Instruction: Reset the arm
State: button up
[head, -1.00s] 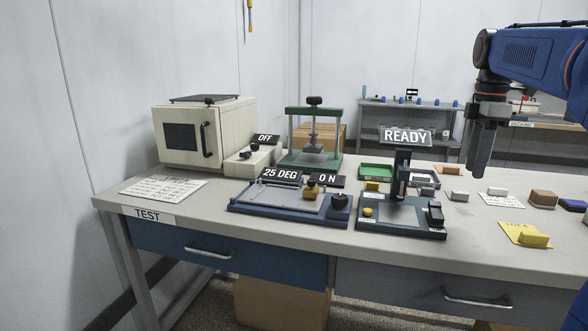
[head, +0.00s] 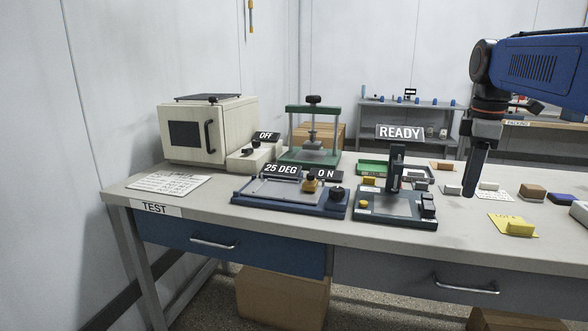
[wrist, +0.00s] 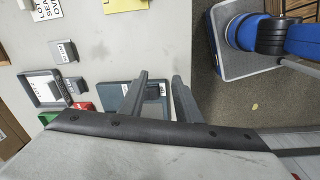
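My blue arm (head: 545,68) reaches in from the right in the head view. My gripper (head: 470,193) hangs down from it over the right part of the bench. In the wrist view its two dark fingers (wrist: 160,76) stand apart with nothing held between them. Behind them show the bench top and a dark blue device (wrist: 152,91). The head view shows the fingers almost in line, one hiding the other.
The bench (head: 290,228) holds a cream oven (head: 190,133), a green press (head: 313,135), a blue plate device (head: 290,193) and a device marked READY (head: 385,205). Small blocks, including a yellow one (head: 520,229), lie at the right. Open floor (wrist: 235,110) borders the bench.

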jog(key=s+a+f+m+t, duration=0.2)
jog(key=s+a+f+m, duration=0.3)
jog(key=s+f, duration=0.6)
jog(key=s+a+f+m+t, duration=0.2)
jog(key=s+a+f+m, duration=0.3)
jog(key=s+f, duration=0.6)
jog(key=shift+a+f+m, duration=0.4)
jog(key=shift+f+m, duration=0.2)
jog(key=shift+m, duration=0.5)
